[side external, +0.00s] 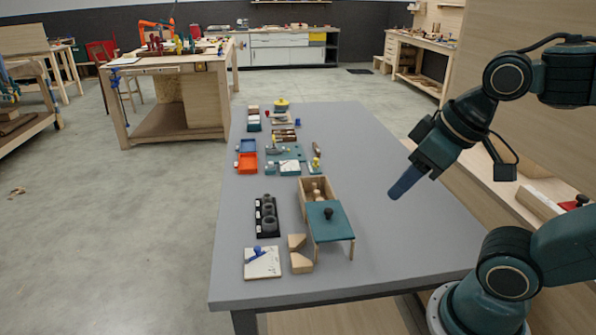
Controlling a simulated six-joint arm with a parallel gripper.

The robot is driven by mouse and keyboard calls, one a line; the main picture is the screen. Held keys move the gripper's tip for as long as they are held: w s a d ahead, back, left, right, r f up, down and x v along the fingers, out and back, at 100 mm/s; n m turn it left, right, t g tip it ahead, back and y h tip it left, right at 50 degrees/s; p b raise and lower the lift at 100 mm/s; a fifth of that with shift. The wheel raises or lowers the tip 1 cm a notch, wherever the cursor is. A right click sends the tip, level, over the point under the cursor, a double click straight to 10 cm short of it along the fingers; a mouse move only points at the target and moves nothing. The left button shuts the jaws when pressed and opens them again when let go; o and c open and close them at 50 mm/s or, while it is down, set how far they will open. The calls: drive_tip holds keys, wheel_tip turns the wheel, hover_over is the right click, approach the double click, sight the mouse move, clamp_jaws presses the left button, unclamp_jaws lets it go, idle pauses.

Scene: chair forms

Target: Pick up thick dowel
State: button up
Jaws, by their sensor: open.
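My gripper (402,186) hangs over the right part of the grey table (385,250), pointing down and to the left, with its blue fingers above the bare surface. Nothing shows between the fingers, and it touches no object. I cannot pick out the thick dowel for certain. A wooden box (304,207) left of my gripper holds small pale wooden pieces (315,192), which may include dowels, but they are too small to tell. A teal lid with a black knob (328,213) covers the near part of the box and hides what lies below.
A black tray with dark rings (267,216) stands left of the box. Wooden blocks (300,262) and a white tile with a blue piece (262,263) lie at the front. An orange tray (247,163) and a blue tray (248,145) are further back. The table's right side is clear.

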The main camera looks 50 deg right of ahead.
drive_tip(key=shift+c, duration=0.6)
drive_tip(key=shift+w, duration=0.1)
drive_tip(key=w+d+m+g, duration=0.2)
drive_tip(key=w+d+m, duration=0.15)
drive_tip(key=w, duration=0.55)
drive_tip(key=w+d+m+g, duration=0.1)
drive_tip(key=w+d+m, duration=0.25)
drive_tip(key=w, duration=0.55)
drive_tip(key=w+d+f+m+g, duration=0.1)
drive_tip(key=w+d+f+m, duration=0.1)
drive_tip(key=w+d+f, duration=0.3)
drive_tip(key=w+d+f+m+g, duration=0.1)
drive_tip(key=w+d+f+m, duration=0.2)
drive_tip(key=w+d+f, duration=0.3)
wheel_tip(320, 180, down, 5)
drive_tip(key=d, duration=0.2)
drive_tip(key=shift+d+g, duration=0.3)
drive_tip(key=shift+f, duration=0.25)
